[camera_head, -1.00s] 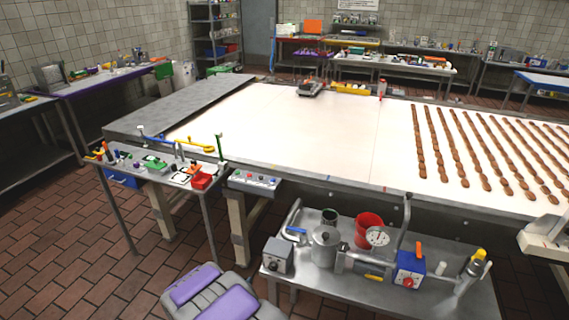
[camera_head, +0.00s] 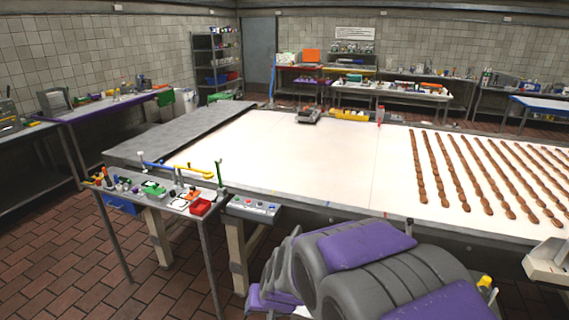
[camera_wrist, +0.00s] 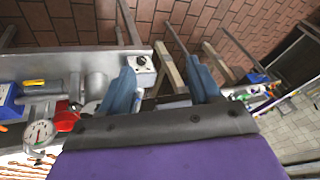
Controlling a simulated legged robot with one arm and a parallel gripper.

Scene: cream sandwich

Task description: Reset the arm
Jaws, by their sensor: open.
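My gripper (camera_wrist: 165,88) shows in the wrist view as two blue-grey fingers standing apart, with nothing between them. Behind the fingers are the edge of a metal side table and the brick floor. In the head view my grey and purple arm fills the lower right and the gripper's fingers cannot be made out.
A long white conveyor table (camera_head: 300,150) carries rows of brown cookies (camera_head: 460,175) at right. A small tool table (camera_head: 185,205) stands at left. In the wrist view a gauge (camera_wrist: 40,135) and a grey control box (camera_wrist: 141,72) sit on the side table. Brick floor (camera_head: 70,270) is open at lower left.

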